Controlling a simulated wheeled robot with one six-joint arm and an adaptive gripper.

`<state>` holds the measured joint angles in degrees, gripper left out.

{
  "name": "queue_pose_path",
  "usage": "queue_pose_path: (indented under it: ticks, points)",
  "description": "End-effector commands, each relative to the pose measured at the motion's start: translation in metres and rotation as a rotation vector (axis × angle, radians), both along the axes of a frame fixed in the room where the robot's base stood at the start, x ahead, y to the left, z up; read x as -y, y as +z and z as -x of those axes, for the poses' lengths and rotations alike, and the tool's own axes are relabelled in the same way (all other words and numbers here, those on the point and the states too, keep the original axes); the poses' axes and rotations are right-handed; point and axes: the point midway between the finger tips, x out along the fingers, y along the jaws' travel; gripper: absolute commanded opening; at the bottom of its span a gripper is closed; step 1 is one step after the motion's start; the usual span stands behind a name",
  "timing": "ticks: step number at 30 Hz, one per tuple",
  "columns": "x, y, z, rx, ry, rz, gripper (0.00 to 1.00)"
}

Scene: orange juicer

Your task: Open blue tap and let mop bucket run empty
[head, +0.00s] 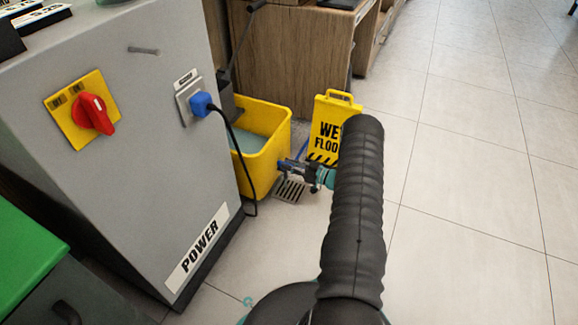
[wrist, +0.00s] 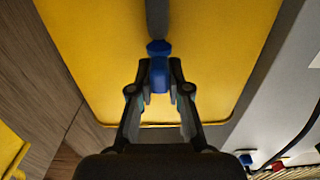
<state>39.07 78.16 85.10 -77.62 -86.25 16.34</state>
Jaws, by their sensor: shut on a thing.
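The yellow mop bucket (head: 262,165) stands on the floor beside the grey cabinet, with pale bluish water in it and a mop handle above it. The blue tap (wrist: 158,72) is on the bucket's yellow wall (wrist: 90,50), which fills most of the wrist view. My gripper (wrist: 159,88) is shut on the tap, one finger on each side of it. In the head view my gripper (head: 284,165) reaches the bucket's right side, and the tap is mostly hidden there. A floor drain (head: 289,191) lies just below my gripper. I cannot tell whether water flows.
The grey power cabinet (head: 150,130) stands left, with a red switch (head: 95,114) and a blue plug (head: 203,104) whose black cable hangs to the floor. A yellow wet-floor sign (head: 330,125) stands behind my arm. Open tiled floor (head: 460,190) lies to the right.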

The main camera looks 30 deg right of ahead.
Motion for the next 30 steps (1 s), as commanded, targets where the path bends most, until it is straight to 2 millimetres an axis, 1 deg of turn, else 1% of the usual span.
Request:
queue_pose_path:
  ticks: [14,15,16,26,30]
  points:
    - [0.0,0.001,-0.001,0.001,0.015,0.0,0.0]
    - [0.0,0.001,-0.001,0.001,0.015,0.0,0.19]
    - [0.0,0.001,-0.001,0.002,0.015,0.0,0.26]
    - [0.002,0.0,0.0,0.001,0.013,-0.001,0.27]
    - [0.01,0.0,0.009,0.001,0.011,-0.001,0.27]
